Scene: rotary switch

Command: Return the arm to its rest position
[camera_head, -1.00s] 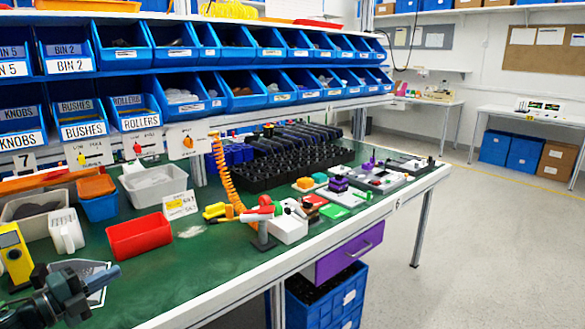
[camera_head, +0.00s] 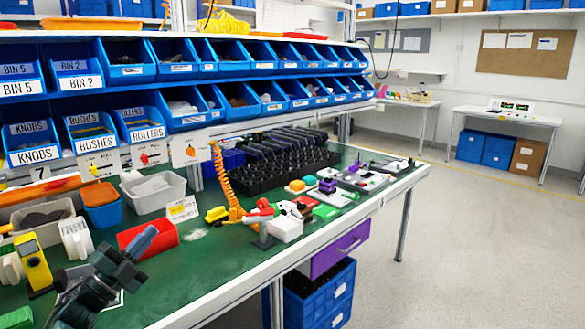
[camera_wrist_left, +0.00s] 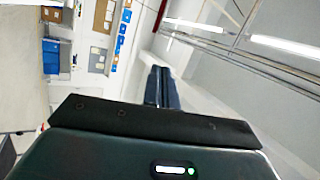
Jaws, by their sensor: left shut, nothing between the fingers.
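My left gripper (camera_head: 143,240) comes in from the lower left in the head view. It is shut and empty, raised over the front left of the green bench, with its tip pointing up and right. In that view its tip overlaps the red tray. In the left wrist view the closed fingers (camera_wrist_left: 161,88) point out into the room, with nothing between them. Three white switch panels stand along the front of the bins: one with a yellow knob (camera_head: 94,170), one with a red knob (camera_head: 144,158), one with an orange-yellow knob (camera_head: 190,151). My right gripper is out of view.
A red tray (camera_head: 163,232), a grey tray (camera_head: 152,191) and a yellow meter (camera_head: 34,262) are on the bench near the arm. Rows of blue bins (camera_head: 140,62) stand behind. A coiled orange cord (camera_head: 225,180) rises mid-bench. The floor at right is clear.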

